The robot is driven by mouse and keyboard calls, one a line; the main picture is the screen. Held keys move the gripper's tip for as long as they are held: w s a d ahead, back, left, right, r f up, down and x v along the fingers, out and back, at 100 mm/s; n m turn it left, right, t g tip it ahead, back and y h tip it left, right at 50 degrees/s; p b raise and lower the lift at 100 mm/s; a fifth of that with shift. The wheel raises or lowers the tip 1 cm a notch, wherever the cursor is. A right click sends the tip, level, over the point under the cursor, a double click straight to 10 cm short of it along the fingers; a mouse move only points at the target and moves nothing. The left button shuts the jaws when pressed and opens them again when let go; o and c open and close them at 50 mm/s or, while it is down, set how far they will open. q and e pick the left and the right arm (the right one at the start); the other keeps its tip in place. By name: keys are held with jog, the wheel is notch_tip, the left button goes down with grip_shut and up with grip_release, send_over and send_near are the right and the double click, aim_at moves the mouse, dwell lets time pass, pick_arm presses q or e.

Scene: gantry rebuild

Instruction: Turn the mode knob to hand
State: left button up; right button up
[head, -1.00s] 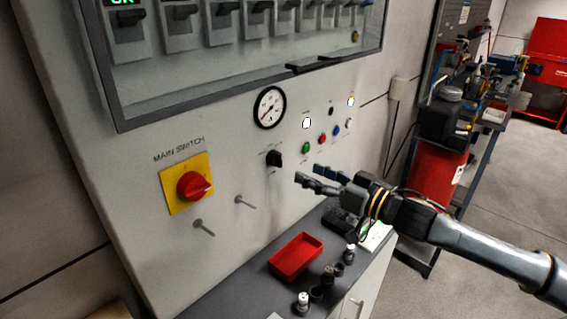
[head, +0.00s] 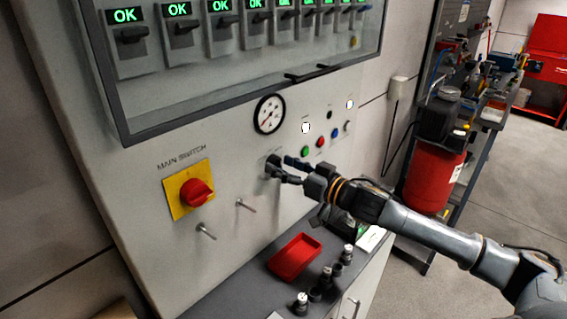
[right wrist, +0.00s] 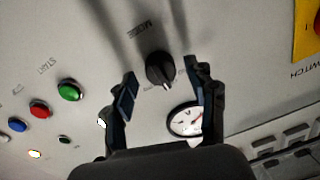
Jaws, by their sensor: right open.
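The black mode knob (right wrist: 160,70) shows in the right wrist view between the two open fingers of my right gripper (right wrist: 165,95), with free space on both sides of it. A white pointer mark sits on the knob's lower end in that view. In the head view the knob (head: 272,165) is at the tips of my right gripper (head: 284,170), which is open and partly covers it. The lettering around the knob is too small or covered to read for its positions. My left gripper is not in view.
A round gauge (head: 269,114) sits above the knob. Green, red and blue buttons (head: 320,142) are to its right. The red main switch (head: 197,192) and two pegs (head: 240,203) are at left. A red tray (head: 293,258) and small parts lie on the ledge below.

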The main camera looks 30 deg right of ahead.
jog(key=shift+c, duration=0.2)
jog(key=c, duration=1.1)
jog(key=shift+n, duration=0.3)
jog(key=shift+a+r+n+p, duration=0.1)
jog(key=shift+n+p, duration=0.95)
jog(key=shift+n, duration=3.05)
